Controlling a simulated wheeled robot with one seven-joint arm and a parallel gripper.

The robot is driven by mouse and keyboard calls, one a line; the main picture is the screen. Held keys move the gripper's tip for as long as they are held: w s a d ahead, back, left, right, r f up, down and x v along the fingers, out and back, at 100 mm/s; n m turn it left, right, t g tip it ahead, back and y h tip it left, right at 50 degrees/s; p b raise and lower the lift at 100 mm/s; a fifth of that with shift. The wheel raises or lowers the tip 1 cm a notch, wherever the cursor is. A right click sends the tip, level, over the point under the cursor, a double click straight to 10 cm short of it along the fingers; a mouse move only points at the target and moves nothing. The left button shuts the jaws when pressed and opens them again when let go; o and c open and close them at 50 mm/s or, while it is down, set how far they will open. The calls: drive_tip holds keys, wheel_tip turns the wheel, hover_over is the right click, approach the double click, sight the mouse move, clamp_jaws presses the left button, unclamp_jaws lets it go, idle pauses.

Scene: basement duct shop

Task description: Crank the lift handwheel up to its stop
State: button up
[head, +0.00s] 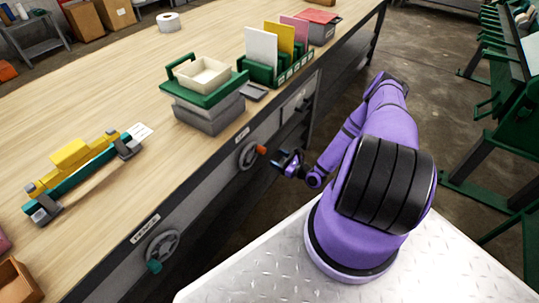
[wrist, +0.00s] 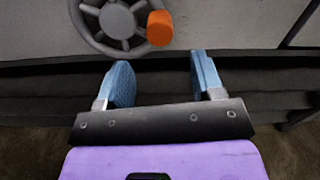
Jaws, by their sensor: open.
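The grey spoked handwheel (head: 247,156) with an orange knob (head: 262,150) is on the bench's front face, under a short label that seems to read LIFT (head: 242,134). In the wrist view the handwheel (wrist: 117,18) is at the top, its orange knob (wrist: 160,28) at its right side. My gripper (head: 286,160) is open and empty, just right of the knob in the head view. In the wrist view the knob lies beyond and between the blue fingertips (wrist: 160,65), apart from them. The wheel's top is cut off there.
A second handwheel (head: 163,246) with a teal knob (head: 154,267) is lower left on the same face. Above the orange-knob wheel, a green tray (head: 204,92) with a cream bin stands on a grey block (head: 209,116). Green machines (head: 495,150) line the right; floor between is open.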

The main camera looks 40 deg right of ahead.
drive_tip(key=shift+v, duration=1.55)
